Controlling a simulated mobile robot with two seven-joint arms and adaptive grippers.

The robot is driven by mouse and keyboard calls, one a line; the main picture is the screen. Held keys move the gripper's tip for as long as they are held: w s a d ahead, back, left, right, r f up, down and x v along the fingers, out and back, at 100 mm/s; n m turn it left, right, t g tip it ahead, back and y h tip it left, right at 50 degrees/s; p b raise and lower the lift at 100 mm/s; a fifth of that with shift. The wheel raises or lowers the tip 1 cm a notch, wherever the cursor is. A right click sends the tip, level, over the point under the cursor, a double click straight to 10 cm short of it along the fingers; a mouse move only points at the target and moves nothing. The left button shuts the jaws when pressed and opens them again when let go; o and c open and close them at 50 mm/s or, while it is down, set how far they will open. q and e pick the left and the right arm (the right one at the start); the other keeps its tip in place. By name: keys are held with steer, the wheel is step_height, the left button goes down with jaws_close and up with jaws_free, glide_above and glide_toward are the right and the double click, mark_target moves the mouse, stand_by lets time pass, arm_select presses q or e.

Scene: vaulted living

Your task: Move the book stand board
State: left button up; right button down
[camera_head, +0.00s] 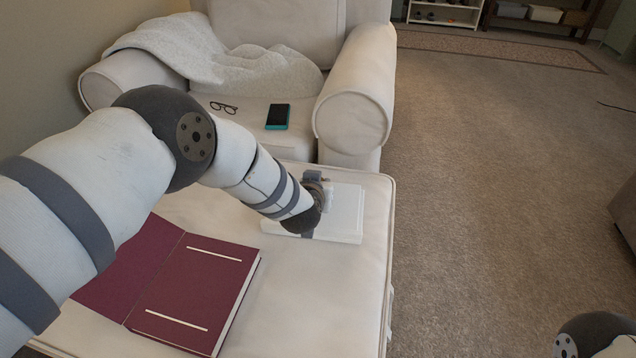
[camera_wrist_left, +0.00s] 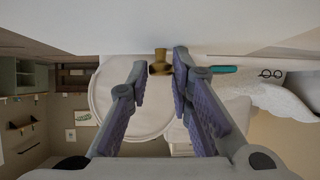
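A maroon hinged, book-like piece (camera_head: 195,284) lies opened out on the ottoman, with two pale strips on its right panel. A flat white slab (camera_head: 345,212) lies farther back on the ottoman. I cannot tell for sure which is the book stand board. My left gripper (camera_head: 318,182) is low over the white slab, partly hidden by its own wrist. In the left wrist view, its fingers (camera_wrist_left: 158,75) are open on either side of a small brass-coloured piece (camera_wrist_left: 160,62), with gaps visible. My right gripper is out of view.
The cream ottoman (camera_head: 290,312) stands against a cream armchair (camera_head: 355,90). A phone (camera_head: 278,116), glasses (camera_head: 223,107) and a grey blanket (camera_head: 205,55) lie on the chair. Open carpet (camera_head: 500,180) spreads to the right.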

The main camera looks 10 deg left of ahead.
arm_select(q)
steer(key=shift+o, duration=1.2)
steer(key=v, duration=1.2)
